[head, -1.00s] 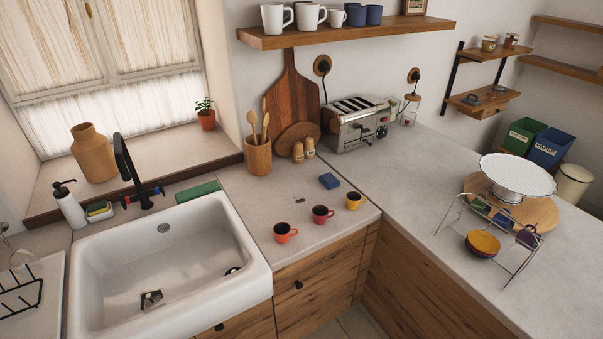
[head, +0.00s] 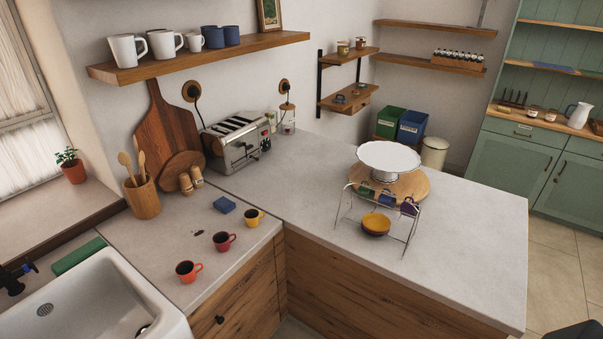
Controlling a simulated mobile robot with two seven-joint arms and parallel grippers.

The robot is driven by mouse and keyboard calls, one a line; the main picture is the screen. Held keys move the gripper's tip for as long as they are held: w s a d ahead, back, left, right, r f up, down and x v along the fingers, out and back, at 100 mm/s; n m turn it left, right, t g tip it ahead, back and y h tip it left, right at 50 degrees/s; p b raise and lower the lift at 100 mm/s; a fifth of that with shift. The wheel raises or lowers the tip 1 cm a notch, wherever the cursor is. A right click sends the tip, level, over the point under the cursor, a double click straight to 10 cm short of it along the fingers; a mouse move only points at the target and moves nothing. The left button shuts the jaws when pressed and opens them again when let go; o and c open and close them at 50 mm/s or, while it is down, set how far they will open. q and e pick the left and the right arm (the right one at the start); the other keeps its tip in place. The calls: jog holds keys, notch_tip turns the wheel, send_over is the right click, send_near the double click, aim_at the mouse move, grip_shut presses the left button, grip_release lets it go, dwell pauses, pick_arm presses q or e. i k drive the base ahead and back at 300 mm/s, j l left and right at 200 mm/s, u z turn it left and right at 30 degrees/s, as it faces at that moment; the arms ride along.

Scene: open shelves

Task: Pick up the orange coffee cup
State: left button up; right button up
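The orange coffee cup (head: 187,271) stands upright on the grey counter near its front edge, just right of the sink. Its handle points right and its inside looks dark. A red-pink cup (head: 223,241) and a yellow cup (head: 253,217) stand behind it in a diagonal row toward the back right. Neither of my grippers shows in the head view.
The white sink (head: 112,290) lies left of the cups. A utensil holder (head: 143,198) and toaster (head: 236,143) stand farther back.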

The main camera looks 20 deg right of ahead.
aim_at(186, 270)
jog(key=i+l+u, duration=0.2)
jog(key=i, duration=0.4)
jog(key=i+l+u, duration=0.25)
jog(key=i, duration=0.3)
jog(key=i+l+u, duration=0.2)
jog(key=i+l, duration=0.25)
jog(key=i, duration=0.1)
